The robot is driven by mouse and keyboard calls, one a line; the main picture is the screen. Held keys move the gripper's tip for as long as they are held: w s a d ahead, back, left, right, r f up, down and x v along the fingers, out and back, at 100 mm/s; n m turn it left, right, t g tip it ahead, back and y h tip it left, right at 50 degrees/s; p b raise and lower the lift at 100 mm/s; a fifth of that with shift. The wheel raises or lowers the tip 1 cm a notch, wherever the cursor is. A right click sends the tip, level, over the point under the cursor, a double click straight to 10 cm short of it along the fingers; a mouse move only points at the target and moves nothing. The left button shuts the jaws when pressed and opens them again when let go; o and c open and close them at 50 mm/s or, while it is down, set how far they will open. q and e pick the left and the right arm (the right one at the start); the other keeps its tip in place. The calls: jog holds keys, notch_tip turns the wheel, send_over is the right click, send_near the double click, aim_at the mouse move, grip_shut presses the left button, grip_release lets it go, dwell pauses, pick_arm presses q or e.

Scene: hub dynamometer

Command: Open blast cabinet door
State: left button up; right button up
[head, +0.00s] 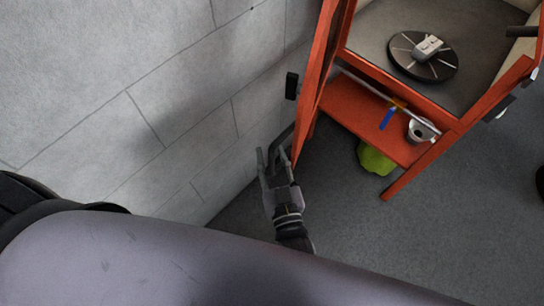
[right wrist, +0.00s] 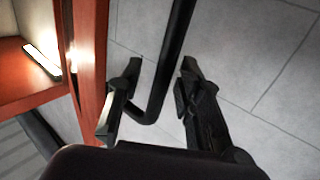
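The orange blast cabinet (head: 440,110) stands at the upper right of the head view with its inside showing. Its orange door (head: 318,75) stands swung out on the left, seen nearly edge-on, close to the wall. A black bar handle (head: 284,138) is on the door's wall side. My right gripper (head: 273,160) is at the handle's lower end. In the right wrist view the handle (right wrist: 172,62) runs between its two spread fingers (right wrist: 160,80), with gaps visible on both sides. The door (right wrist: 90,60) is just left of the fingers. My left gripper is not in view.
A grey block wall (head: 130,70) is close behind the door. A round turntable (head: 422,55) with a grey part on it is inside the cabinet. A lower shelf holds a metal cup (head: 422,130). A yellow-green item (head: 375,158) is below. Grey floor is clear at lower right.

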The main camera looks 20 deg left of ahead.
jog(key=shift+s+d, duration=0.1)
jog(key=shift+s, duration=0.15)
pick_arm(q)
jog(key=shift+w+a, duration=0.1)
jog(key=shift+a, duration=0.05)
pick_arm(e)
jog(key=v, duration=1.1)
jog(key=shift+s+d, duration=0.15)
jog(key=shift+s, duration=0.1)
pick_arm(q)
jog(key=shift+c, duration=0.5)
